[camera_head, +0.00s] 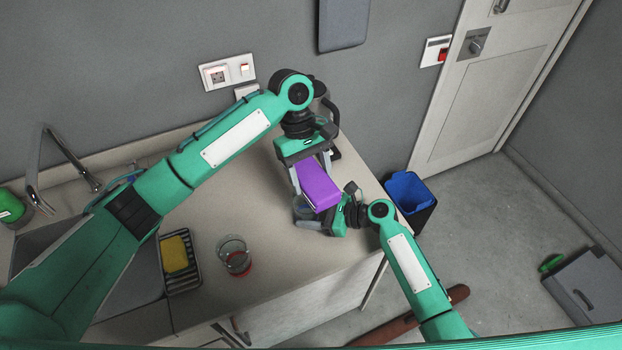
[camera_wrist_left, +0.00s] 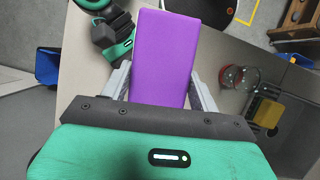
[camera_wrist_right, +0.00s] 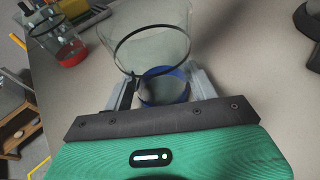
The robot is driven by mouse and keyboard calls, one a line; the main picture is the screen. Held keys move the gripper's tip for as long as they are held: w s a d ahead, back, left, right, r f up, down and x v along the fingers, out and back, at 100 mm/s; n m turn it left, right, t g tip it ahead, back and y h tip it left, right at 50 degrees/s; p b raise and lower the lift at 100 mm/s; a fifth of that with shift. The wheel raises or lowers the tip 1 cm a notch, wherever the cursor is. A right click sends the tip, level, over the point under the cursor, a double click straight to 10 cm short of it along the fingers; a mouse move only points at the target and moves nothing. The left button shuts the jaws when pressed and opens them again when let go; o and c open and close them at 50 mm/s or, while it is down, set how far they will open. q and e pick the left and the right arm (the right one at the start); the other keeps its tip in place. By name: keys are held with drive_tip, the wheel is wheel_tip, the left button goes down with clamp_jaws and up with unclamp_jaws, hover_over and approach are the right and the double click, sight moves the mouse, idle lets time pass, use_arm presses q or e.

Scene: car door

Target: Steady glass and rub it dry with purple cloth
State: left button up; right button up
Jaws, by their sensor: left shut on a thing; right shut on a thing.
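The purple cloth (camera_head: 320,185) is a block-like piece held in my left gripper (camera_head: 312,165). In the left wrist view the cloth (camera_wrist_left: 165,55) sits between both fingers of the left gripper (camera_wrist_left: 160,85). My right gripper (camera_head: 322,222) is low, at the counter's right part, beside and below the cloth. In the right wrist view a clear glass with a dark rim (camera_wrist_right: 150,45) and a blue base stands between the fingers of the right gripper (camera_wrist_right: 162,95), which is shut on it. In the head view the cloth and gripper partly hide this glass (camera_head: 303,207). Whether cloth and glass touch is unclear.
Another glass with a red base (camera_head: 236,258) stands on the counter (camera_head: 215,205) near the front. A dark rack with a yellow sponge (camera_head: 175,253) is left of it, by the sink. A blue-lined bin (camera_head: 410,192) stands right of the counter.

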idle(0.4)
drive_tip(key=o, duration=0.8)
drive_tip(key=shift+o, duration=0.2)
drive_tip(key=v, duration=1.2)
